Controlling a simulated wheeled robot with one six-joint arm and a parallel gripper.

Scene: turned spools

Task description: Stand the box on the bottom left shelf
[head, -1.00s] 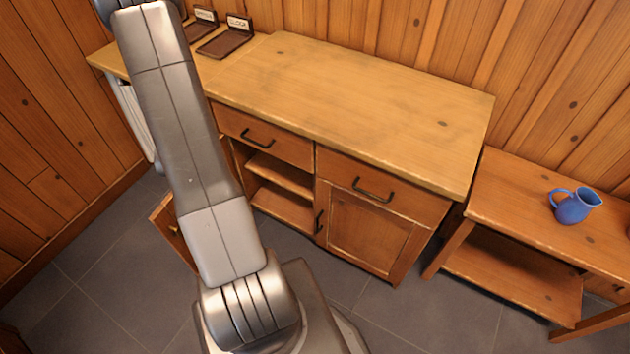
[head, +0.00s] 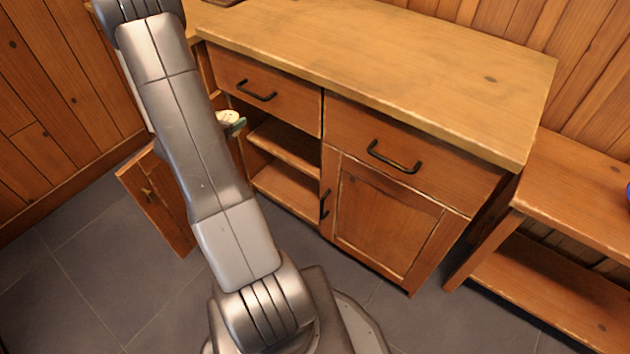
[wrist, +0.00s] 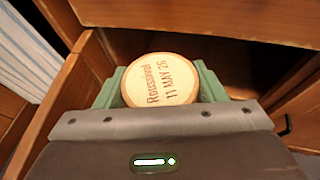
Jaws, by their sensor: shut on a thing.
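A round wooden box (wrist: 160,82) has a pale lid marked "Roussival 11 MAY 26". My gripper (wrist: 160,88) is shut on it, with a green finger on each side in the wrist view. In the head view a small part of the box (head: 228,116) and a green finger show beyond my arm, at the left cupboard opening. The open left compartment has a middle shelf (head: 285,146) and a bottom shelf (head: 288,192). My arm hides the left part of both. In the wrist view the box is in front of the dark cupboard opening.
The left cupboard door (head: 155,200) stands swung open. Drawers with black handles are above, and a closed door (head: 385,225) is to the right. The worktop (head: 390,60) is mostly clear. A low side table (head: 590,195) stands at right. Grey floor is free in front.

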